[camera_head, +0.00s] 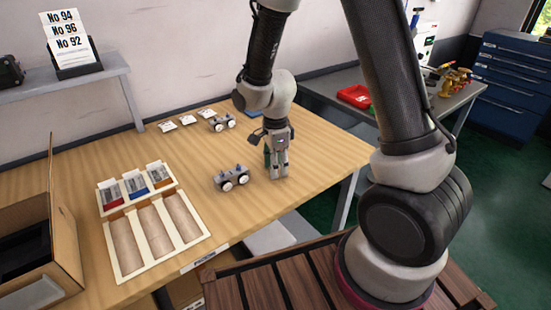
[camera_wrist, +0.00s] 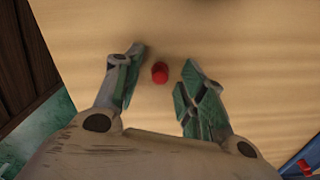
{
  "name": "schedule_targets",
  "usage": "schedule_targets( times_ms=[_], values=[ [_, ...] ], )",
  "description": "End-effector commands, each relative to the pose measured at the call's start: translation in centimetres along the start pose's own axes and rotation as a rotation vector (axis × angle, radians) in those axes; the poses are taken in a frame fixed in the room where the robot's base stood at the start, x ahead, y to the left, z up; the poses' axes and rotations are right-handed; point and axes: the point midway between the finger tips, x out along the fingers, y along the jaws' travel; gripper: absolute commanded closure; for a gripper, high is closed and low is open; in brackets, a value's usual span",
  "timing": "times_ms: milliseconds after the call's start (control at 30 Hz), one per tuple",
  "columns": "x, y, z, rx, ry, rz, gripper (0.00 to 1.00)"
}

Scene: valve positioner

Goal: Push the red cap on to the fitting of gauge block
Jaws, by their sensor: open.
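The red cap (camera_wrist: 160,72) lies on the wooden table in the wrist view, between the spread fingers of my gripper (camera_wrist: 163,60), with clear space on both sides. In the head view my gripper (camera_head: 279,176) points down close over the table, and the cap cannot be made out there. A grey gauge block (camera_head: 231,178) with round white gauges sits on the table just left of my gripper. A similar block (camera_head: 222,122) sits farther back. I cannot tell which block the task means, and their fittings are too small to make out.
A cream tray (camera_head: 122,262) with several compartments, some holding red, blue and orange parts, lies at the left front. An open cardboard box (camera_head: 66,240) stands left of it. White cards (camera_head: 188,120) lie at the back. The table right of my gripper is mostly clear.

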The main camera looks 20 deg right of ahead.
Motion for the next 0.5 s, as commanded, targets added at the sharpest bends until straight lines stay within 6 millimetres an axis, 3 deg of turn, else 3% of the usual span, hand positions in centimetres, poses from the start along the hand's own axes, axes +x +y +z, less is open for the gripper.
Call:
schedule_targets(
  times_ms=[167,400,500],
  values=[
    [0.01,0.00,0.00,0.000,0.000,0.000,0.59],
    [-0.01,0.00,0.00,0.000,0.000,0.000,1.00],
    [-0.01,0.00,0.00,-0.001,0.000,0.000,1.00]
  ],
)
